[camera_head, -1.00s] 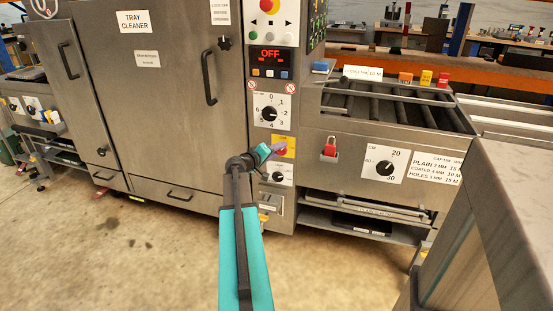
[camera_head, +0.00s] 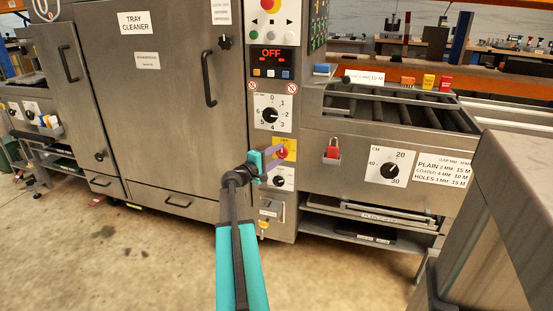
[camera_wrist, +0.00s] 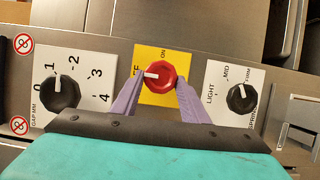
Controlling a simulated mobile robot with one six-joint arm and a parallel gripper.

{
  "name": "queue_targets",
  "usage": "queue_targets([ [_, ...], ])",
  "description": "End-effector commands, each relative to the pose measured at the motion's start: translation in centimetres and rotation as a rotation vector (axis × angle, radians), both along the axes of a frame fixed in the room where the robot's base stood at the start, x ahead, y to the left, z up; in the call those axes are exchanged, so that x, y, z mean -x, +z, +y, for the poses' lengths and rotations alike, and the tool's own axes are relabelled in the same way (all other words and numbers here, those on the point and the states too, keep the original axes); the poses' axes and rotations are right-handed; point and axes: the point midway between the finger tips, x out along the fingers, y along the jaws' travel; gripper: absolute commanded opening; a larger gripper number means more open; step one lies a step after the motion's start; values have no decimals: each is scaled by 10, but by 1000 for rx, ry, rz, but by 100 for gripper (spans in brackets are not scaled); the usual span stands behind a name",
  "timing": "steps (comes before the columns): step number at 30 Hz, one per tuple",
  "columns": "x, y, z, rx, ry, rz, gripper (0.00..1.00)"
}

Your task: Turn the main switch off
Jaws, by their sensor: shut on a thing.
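The main switch is a red knob (camera_wrist: 160,76) on a yellow plate (camera_wrist: 150,57). In the wrist view its white pointer mark points left, toward the partly hidden label ending in "FF"; "ON" is at the plate's top. My gripper (camera_wrist: 161,82) has its two purple fingers on either side of the knob, closed on it. In the head view the red knob (camera_head: 284,152) shows just beyond the fingertips of my gripper (camera_head: 277,156). The display (camera_head: 271,59) above reads OFF in red.
A black numbered dial (camera_wrist: 60,93) lies on one side of the switch and a LIGHT/MID dial (camera_wrist: 241,98) on the other. A grey block-shaped counter (camera_head: 500,215) stands at the right foreground.

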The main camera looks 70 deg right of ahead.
Motion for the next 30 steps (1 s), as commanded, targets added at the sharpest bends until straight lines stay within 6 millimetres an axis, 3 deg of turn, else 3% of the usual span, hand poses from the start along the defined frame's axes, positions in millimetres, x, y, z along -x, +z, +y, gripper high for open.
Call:
queue_targets([
  [10,7,-2,0,-2,-14,-1,18],
  [11,6,-2,0,-2,-14,-1,45],
  [13,6,-1,0,-2,-12,-1,57],
  [24,2,0,1,0,-5,1,57],
  [30,-2,0,12,0,-4,1,57],
])
